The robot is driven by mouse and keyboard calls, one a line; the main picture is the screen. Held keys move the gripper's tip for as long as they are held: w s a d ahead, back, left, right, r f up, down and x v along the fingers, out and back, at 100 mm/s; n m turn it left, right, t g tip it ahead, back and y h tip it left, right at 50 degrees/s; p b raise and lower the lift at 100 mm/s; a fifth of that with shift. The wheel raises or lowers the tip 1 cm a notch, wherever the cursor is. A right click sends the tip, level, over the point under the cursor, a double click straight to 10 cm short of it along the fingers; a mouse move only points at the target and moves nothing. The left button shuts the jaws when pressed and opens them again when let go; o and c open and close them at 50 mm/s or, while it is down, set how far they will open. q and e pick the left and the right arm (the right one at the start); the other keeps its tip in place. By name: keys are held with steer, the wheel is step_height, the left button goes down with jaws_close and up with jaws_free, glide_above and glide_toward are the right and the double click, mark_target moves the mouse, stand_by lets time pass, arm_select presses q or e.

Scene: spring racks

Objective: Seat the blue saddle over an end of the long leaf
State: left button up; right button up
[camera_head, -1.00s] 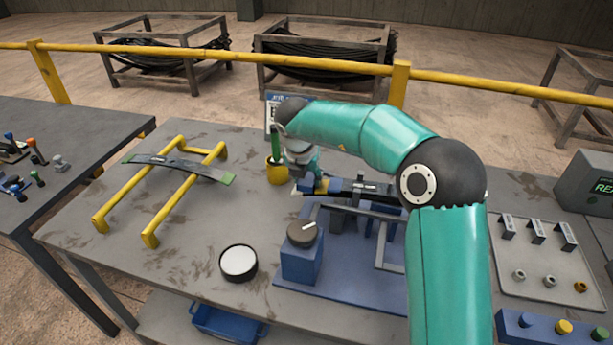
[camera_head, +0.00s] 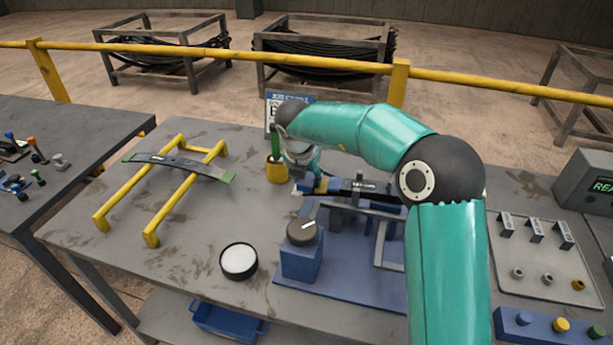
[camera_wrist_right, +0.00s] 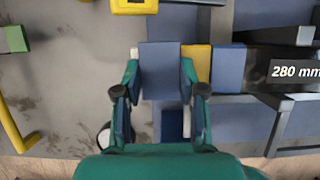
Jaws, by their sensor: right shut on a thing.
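My right gripper (camera_wrist_right: 160,85) is shut on a blue saddle (camera_wrist_right: 160,68), with one finger on each side of it. The saddle is beside the yellow end (camera_wrist_right: 201,62) of a dark leaf labelled 280 mm (camera_wrist_right: 262,68), which has a blue piece (camera_wrist_right: 228,68) around it. This leaf (camera_head: 375,187) lies in the blue fixture (camera_head: 340,288). In the head view the wrist and arm largely hide my right gripper (camera_head: 303,182). I cannot tell whether the saddle touches the leaf. My left gripper is not in view.
A curved leaf with green ends (camera_head: 180,166) rests on a yellow stand (camera_head: 163,209) at left. A dark knob (camera_head: 302,232) and a round white-topped pot (camera_head: 239,260) are in front. A parts tray (camera_head: 545,258) is at right.

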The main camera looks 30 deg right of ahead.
steer(key=shift+s+f, duration=0.1)
steer(key=shift+f, duration=0.4)
steer(key=shift+f, duration=0.1)
steer(key=o, duration=1.3)
steer(key=o, duration=0.5)
steer(key=shift+r, duration=0.25)
step_height(320, 180, up, 7)
steer(key=p, duration=0.8)
